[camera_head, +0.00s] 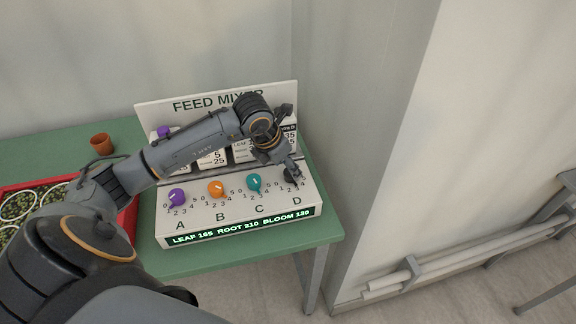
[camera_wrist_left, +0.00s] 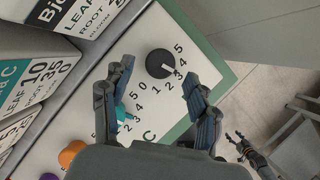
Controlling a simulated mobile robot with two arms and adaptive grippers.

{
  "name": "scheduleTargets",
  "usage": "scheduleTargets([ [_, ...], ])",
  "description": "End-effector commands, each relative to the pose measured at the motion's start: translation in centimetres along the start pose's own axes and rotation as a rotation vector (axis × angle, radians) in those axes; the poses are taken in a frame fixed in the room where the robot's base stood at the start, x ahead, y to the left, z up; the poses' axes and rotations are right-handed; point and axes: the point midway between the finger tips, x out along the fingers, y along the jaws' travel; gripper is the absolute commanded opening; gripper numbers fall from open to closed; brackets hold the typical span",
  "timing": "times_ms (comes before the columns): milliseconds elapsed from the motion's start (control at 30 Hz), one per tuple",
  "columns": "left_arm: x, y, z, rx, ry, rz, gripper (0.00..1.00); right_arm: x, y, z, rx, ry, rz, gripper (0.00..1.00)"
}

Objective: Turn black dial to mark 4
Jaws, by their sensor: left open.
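The black dial (camera_wrist_left: 159,63) is a round knob with a white pointer line, at the panel's end beside the teal dial. In the wrist view its pointer aims to the lower right, roughly toward 3; the exact mark is hard to read. My left gripper (camera_wrist_left: 157,70) is open above the panel, one finger on each side of the dial in that view; contact cannot be told. In the head view my left gripper (camera_head: 288,165) hangs over the D end and mostly hides the dial. A dark gripper, apparently my right one (camera_wrist_left: 243,148), shows at the wrist view's lower right.
The feed mixer panel (camera_head: 240,228) has a purple dial (camera_head: 176,197), an orange dial (camera_head: 216,188) and a teal dial (camera_head: 254,183). Cards stand behind. A pot (camera_head: 102,144) and red tray (camera_head: 127,222) are left.

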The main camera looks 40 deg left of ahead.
Motion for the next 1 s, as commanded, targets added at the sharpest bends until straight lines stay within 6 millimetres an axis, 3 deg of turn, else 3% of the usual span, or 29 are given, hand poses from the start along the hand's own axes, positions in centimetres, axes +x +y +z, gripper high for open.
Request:
scheduleTargets([
  [200, 1.9, 0.0, 0.0, 0.0, 0.0, -0.001, 0.59, -0.3, 0.1, 0.0, 0.0, 0.0, 0.001, 0.58],
  [500, 2.1, 0.0, 0.0, 0.001, -0.001, 0.0, 0.59, -0.3, 0.1, 0.0, -0.001, 0.0, 0.001, 0.58],
  [767, 2.1, 0.0, 0.0, 0.001, -0.001, 0.0, 0.08, -0.3, 0.0, 0.0, -0.001, 0.0, 0.0, 0.58],
  [1000, 2.1, 0.0, 0.0, -0.012, -0.001, 0.005, 0.06, -0.2, 0.0, 0.0, -0.001, 0.0, 0.0, 0.58],
])
